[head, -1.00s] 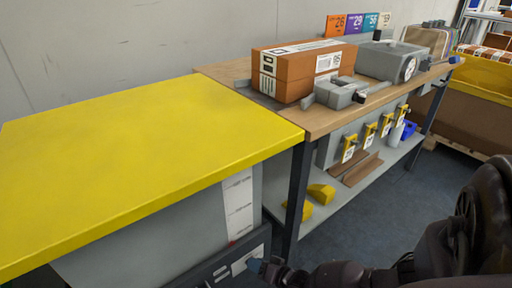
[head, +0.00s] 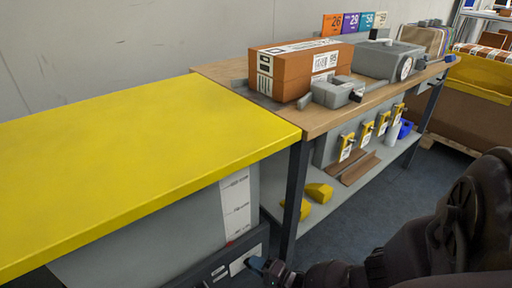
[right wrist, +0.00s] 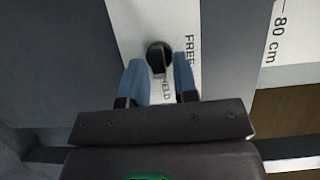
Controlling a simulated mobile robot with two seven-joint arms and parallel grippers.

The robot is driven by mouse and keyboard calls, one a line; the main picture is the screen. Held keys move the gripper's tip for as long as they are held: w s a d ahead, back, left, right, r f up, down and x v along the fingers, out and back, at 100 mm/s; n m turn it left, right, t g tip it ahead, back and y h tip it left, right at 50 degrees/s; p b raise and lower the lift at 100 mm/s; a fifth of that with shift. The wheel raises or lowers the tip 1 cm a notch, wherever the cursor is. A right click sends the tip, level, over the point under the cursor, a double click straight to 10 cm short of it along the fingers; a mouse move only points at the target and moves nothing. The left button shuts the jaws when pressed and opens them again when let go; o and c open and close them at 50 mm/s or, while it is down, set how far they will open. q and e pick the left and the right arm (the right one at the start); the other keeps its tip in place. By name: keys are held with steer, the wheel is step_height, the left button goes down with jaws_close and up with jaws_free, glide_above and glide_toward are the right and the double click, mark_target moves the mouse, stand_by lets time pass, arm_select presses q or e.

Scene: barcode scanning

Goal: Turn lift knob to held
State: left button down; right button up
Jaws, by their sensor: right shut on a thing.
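The lift knob (right wrist: 159,55) is a small dark round knob on a white label strip in the right wrist view. The strip reads "FREE" (right wrist: 190,50) to the right of the knob and "HELD" (right wrist: 167,88) below it. My right gripper (right wrist: 161,66) has its blue fingers on both sides of the knob and is shut on it. In the head view my right gripper (head: 259,263) is low at the front of the grey cabinet (head: 155,235) under the yellow top (head: 150,165); the knob cannot be made out there. My left gripper is out of view.
A scale strip marked "80 cm" (right wrist: 281,30) is right of the knob. A wooden bench (head: 325,120) to the right carries an orange-brown box (head: 290,75) and grey devices. Its lower shelf (head: 330,205) holds yellow blocks. Open floor (head: 350,225) lies before it.

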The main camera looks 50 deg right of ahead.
steer(key=shift+w+r, duration=0.15)
steer(key=shift+w, duration=0.1)
steer(key=o, duration=0.6)
steer(key=shift+o, duration=0.2)
steer(key=shift+s, duration=0.15)
arm_select(q)
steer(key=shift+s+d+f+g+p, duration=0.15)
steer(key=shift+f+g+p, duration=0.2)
steer(key=shift+p, duration=0.25)
arm_select(e)
steer(key=s+d, duration=0.1)
steer(key=s, duration=0.9)
steer(key=shift+s+d, duration=0.2)
steer(key=shift+d, duration=0.1)
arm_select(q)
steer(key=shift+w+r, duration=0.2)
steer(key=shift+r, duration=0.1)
arm_select(e)
steer(key=shift+a, duration=0.1)
